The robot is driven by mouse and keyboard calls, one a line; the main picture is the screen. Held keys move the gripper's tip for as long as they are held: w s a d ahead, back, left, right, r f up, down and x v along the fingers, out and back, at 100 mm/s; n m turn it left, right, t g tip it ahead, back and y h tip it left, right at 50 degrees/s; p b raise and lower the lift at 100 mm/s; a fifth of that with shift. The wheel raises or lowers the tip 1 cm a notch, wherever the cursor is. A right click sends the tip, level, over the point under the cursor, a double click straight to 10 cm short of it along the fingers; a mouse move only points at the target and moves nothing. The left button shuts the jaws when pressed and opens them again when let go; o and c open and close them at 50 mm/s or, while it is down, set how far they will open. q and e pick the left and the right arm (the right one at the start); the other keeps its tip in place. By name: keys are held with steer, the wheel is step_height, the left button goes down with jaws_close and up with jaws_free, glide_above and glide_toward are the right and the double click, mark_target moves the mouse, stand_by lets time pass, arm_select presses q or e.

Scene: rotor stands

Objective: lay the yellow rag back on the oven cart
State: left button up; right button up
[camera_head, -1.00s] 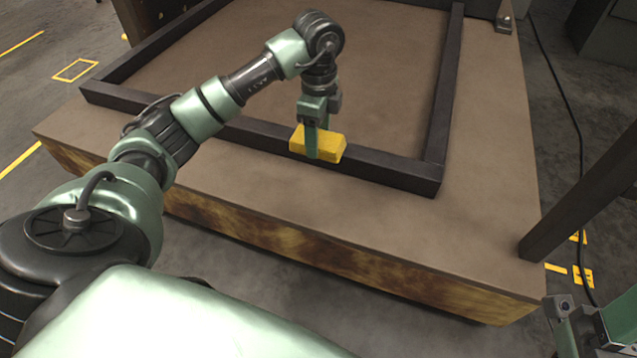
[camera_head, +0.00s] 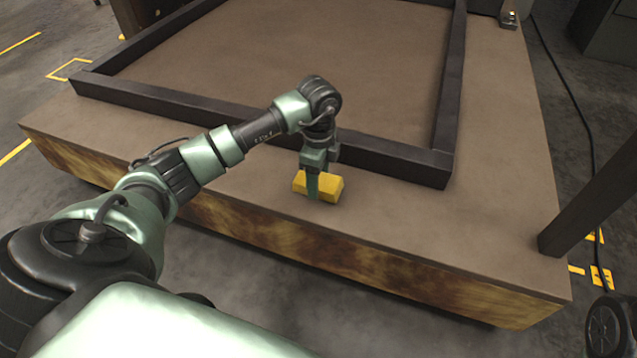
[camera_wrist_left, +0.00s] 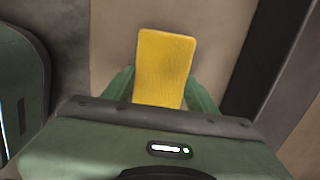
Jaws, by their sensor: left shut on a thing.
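The yellow rag (camera_head: 330,187) looks like a folded block. My left gripper (camera_head: 313,188) is shut on it, with a finger across its near side. In the left wrist view the rag (camera_wrist_left: 165,62) stands out between the two green fingers, its far end free. The rag is over the near brown ledge of the low, wide platform (camera_head: 450,235), which I take for the oven cart, just in front of the dark frame bar. I cannot tell whether its underside touches the surface. My right gripper does not show; only a dark round part of an arm is at the lower right.
A raised dark frame (camera_head: 240,120) borders the platform's top on the sides that show. A dark slanted post (camera_head: 595,200) stands at the right, with a black cable (camera_head: 575,105) on the floor behind. The ledge right of the rag is clear.

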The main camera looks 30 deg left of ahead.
arm_select(q)
steer(key=o, duration=1.2)
steer(key=shift+f, duration=0.1)
